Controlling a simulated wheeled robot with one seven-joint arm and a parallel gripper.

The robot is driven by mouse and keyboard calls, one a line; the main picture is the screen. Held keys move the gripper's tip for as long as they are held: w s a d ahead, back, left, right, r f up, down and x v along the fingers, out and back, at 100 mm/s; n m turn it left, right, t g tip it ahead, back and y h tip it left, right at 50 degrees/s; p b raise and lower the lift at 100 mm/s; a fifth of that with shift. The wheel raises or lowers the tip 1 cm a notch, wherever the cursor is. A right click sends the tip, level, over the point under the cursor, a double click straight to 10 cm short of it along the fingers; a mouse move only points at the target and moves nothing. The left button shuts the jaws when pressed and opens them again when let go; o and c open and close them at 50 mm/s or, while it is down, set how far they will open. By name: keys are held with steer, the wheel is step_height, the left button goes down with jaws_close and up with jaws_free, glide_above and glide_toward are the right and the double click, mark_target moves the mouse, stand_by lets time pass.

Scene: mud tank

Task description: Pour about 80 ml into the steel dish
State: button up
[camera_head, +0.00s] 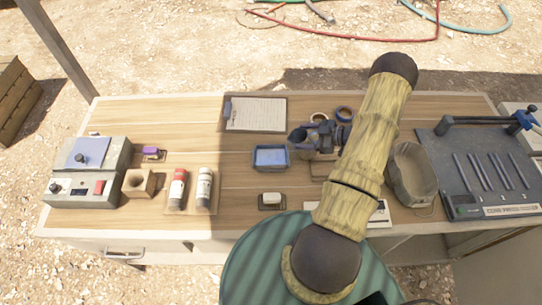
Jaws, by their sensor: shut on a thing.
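My gripper (312,132) is dark and partly hidden by my arm, right of the board's middle. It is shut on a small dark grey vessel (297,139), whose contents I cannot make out. A small rectangular metal-looking dish (270,167) with a bluish inside lies just left of and nearer than the vessel. It looks like the steel dish. The vessel is beside its upper right corner; I cannot tell its height above the table or its tilt clearly.
A larger grey-beige basin (414,198) stands right of my arm. A clipboard (255,114) lies behind. Two bottles (204,188) and a grey device (92,180) stand left. A white block (271,198) lies in front. A dark press board (450,150) fills the right.

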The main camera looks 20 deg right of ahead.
mark_target(312, 134)
steer(key=shift+s+d+r, duration=0.1)
steer(key=shift+d+r, duration=0.05)
steer(key=shift+d, duration=0.25)
steer(key=b, duration=0.1)
steer(key=d+y+b, duration=0.1)
steer(key=t+b, duration=0.1)
steer(key=shift+s+d+f+m+y+b, duration=0.3)
steer(key=shift+d+f+m+y, duration=0.05)
steer(key=shift+d+m+y, duration=0.05)
steer(key=shift+d+t+y+b, duration=0.25)
steer(key=shift+t+y+b, duration=0.05)
steer(key=shift+b, duration=0.1)
steer(key=shift+s+d+r+m+y+b, duration=0.2)
steer(key=shift+d+r+m+y+b, duration=0.15)
steer(key=shift+b, duration=0.2)
steer(key=shift+d+r+t+y, duration=0.2)
steer(key=shift+d+t+y, duration=0.05)
steer(key=shift+t, duration=0.15)
steer(key=shift+s+f, duration=0.1)
steer(key=shift+s, duration=0.05)
